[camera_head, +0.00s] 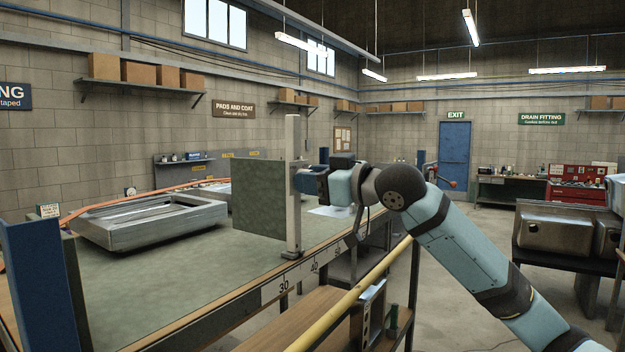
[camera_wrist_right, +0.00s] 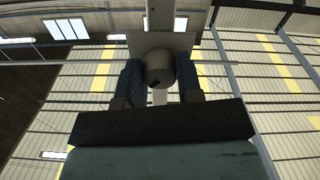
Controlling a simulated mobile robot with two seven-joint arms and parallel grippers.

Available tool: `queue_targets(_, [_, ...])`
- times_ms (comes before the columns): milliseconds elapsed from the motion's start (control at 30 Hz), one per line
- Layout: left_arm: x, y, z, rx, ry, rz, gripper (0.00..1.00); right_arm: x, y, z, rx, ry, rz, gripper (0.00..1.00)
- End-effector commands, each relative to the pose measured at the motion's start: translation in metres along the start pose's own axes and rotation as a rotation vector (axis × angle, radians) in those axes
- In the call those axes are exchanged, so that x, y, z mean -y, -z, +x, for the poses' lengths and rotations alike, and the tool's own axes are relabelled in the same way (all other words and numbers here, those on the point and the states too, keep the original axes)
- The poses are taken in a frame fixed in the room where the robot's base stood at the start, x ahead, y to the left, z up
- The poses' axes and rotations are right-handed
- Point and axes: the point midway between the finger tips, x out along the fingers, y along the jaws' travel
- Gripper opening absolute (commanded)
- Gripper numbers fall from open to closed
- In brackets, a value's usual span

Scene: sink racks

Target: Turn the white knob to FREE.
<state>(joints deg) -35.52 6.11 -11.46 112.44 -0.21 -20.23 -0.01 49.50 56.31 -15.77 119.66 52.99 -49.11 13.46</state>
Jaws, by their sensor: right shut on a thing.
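The knob (camera_wrist_right: 160,66) shows in the right wrist view as a rounded pale grey piece between the two dark fingers of my right gripper (camera_wrist_right: 160,82). The gripper is shut on it. In the head view my right gripper (camera_head: 304,181) reaches in from the right to the upright grey post (camera_head: 293,225) at the bench edge, and the knob is hidden there. No FREE mark or pointer is readable, so the knob's setting cannot be told. My left gripper is not in view.
A greenish square panel (camera_head: 258,198) stands just left of the post. A steel sink (camera_head: 150,222) lies on the green bench top (camera_head: 175,290). A yellow rail (camera_head: 350,295) runs along the bench front. A blue upright (camera_head: 35,285) stands at the near left.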

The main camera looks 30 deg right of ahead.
Motion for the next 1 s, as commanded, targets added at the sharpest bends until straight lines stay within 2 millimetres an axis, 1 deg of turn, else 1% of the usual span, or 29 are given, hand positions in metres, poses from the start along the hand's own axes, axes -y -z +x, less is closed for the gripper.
queue_targets(167, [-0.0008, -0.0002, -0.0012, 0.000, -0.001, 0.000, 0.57, 0.0001, 0.0000, -0.0001, 0.000, 0.000, -0.023, 0.10])
queue_targets(367, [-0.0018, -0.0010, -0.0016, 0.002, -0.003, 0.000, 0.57, -0.0003, 0.0004, -0.0003, 0.000, 0.000, -0.113, 0.10])
queue_targets(567, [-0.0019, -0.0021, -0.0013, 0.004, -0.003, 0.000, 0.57, -0.0006, 0.0003, -0.0004, 0.000, -0.001, -0.272, 0.10])
queue_targets(1000, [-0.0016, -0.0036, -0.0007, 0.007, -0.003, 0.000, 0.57, -0.0011, 0.0008, -0.0004, 0.000, -0.001, -0.690, 0.10])
